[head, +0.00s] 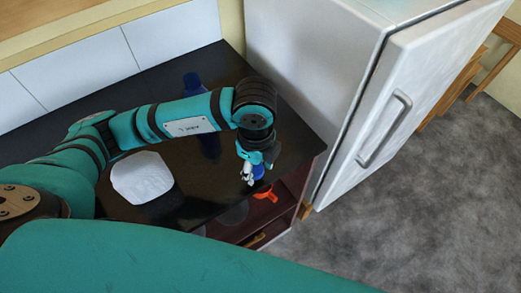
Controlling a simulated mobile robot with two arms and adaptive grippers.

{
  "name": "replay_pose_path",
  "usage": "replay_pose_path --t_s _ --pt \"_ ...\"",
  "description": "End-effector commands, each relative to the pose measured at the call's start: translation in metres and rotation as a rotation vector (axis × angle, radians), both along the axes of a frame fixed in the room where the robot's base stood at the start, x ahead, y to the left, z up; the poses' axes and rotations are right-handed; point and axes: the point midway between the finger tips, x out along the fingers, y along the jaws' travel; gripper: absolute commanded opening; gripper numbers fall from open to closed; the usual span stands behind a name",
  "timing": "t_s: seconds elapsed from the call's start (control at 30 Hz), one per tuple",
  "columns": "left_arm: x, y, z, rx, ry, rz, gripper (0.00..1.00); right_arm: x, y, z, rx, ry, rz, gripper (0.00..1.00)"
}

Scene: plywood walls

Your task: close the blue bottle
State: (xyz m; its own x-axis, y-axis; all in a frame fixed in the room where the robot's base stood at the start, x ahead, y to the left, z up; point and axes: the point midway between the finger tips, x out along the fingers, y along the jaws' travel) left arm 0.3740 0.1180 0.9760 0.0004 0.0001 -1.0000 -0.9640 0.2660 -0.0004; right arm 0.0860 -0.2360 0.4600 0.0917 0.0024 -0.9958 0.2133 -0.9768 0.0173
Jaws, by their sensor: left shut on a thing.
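The blue bottle (192,83) is at the back of the dark counter, partly hidden behind my left arm. A dark blue patch shows below the arm; I cannot tell whether it is the bottle's body or a reflection. Its opening is too small to make out. My left gripper (249,177) points down near the counter's front right edge, in front and to the right of the bottle. It is shut on a small blue thing (259,171), possibly a cap, mostly hidden by the fingers. My right gripper is out of view.
A white, roughly octagonal plate-like thing (142,177) lies on the dark counter (175,208), left of the gripper. An orange-red thing (265,195) shows just below the gripper. A white fridge (410,90) stands to the right. Grey floor (430,190) is open at the lower right.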

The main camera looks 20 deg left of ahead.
Motion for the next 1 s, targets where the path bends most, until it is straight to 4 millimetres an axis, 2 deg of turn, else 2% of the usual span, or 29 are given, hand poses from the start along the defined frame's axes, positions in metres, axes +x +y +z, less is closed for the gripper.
replay_pose_path --t_s 0.2,0.67,0.83,1.0 --pt "-0.015 -0.002 0.001 0.000 0.000 -0.001 0.34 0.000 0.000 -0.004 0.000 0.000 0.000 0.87" --pt "-0.015 -0.002 0.002 0.001 0.000 -0.025 0.34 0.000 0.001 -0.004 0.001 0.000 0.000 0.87" --pt "-0.010 0.002 0.007 0.006 -0.001 -0.240 0.34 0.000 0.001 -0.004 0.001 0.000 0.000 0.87" --pt "-0.002 0.010 0.016 0.013 0.003 -0.659 0.34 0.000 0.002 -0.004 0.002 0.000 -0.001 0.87"
